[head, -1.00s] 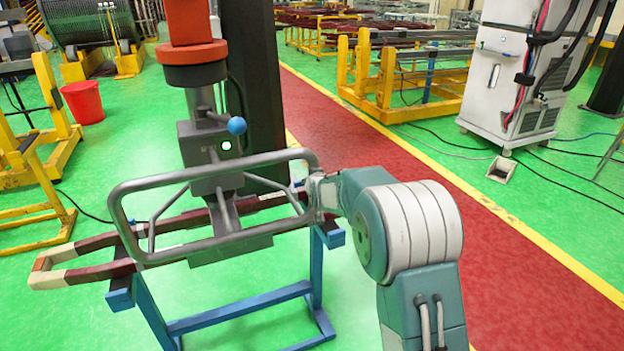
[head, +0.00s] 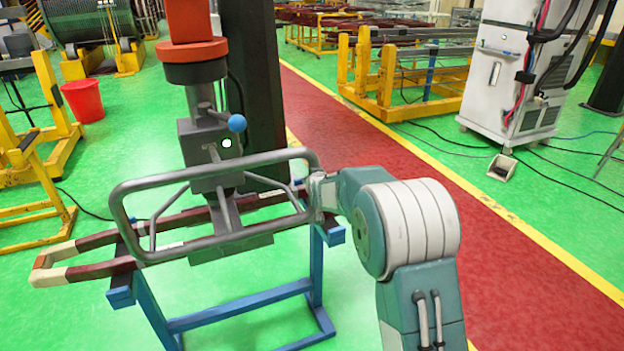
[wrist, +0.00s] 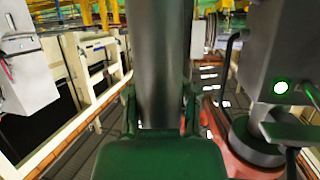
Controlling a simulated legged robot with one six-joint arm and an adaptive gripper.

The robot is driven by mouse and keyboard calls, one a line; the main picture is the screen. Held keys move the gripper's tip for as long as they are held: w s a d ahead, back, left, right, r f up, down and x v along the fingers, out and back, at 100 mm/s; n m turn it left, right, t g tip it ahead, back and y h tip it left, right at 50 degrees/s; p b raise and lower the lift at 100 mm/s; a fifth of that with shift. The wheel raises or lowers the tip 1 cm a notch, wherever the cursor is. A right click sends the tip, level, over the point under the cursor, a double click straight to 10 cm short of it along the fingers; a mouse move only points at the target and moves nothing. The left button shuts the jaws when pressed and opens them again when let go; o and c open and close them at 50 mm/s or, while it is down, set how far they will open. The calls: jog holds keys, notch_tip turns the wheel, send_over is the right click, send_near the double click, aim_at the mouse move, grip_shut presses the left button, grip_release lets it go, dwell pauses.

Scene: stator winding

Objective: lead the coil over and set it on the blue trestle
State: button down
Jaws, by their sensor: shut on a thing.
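The coil (head: 95,270) is a long dark red loop with cream sections at its near left end. It hangs under the grey clamp head of the lifting device (head: 205,135) and lies across the top of the blue trestle (head: 250,303). I cannot tell whether it touches the trestle's pads. My gripper (head: 322,192) is shut on the grey tubular handle (head: 215,240) at its right end. In the wrist view my gripper (wrist: 160,105) closes around the handle bar (wrist: 160,60). The clamp and handle hide the middle of the coil.
A dark column (head: 252,80) stands behind the lifting device. A red bucket (head: 83,101) and yellow stands (head: 45,165) are at the left. A white cabinet (head: 515,75) with cables on the floor is at the right. The red walkway (head: 440,190) is clear.

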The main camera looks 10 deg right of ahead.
jog(key=shift+s+f, duration=0.2)
jog(key=shift+f, duration=0.6)
jog(key=shift+c, duration=1.8)
grip_release()
jog(key=shift+w+f, duration=0.1)
jog(key=shift+w, duration=0.05)
jog(key=shift+r, duration=0.35)
jog(key=s+d+r+g, duration=0.15)
jog(key=s+r, duration=0.25)
jog(key=s, duration=0.6)
jog(key=s+d+r+g, duration=0.1)
jog(key=s+d+r, duration=0.15)
jog(key=s, duration=0.65)
jog(key=s+d+r+g, duration=0.15)
jog(key=s+r, duration=0.25)
jog(key=s, duration=0.6)
jog(key=s+d+f+m+g+h, duration=0.1)
jog(key=s+g, duration=0.3)
jog(key=s, duration=1.6)
jog(key=shift+s+d+f, duration=0.2)
jog(key=shift+s+f, duration=0.1)
jog(key=shift+f, duration=0.2)
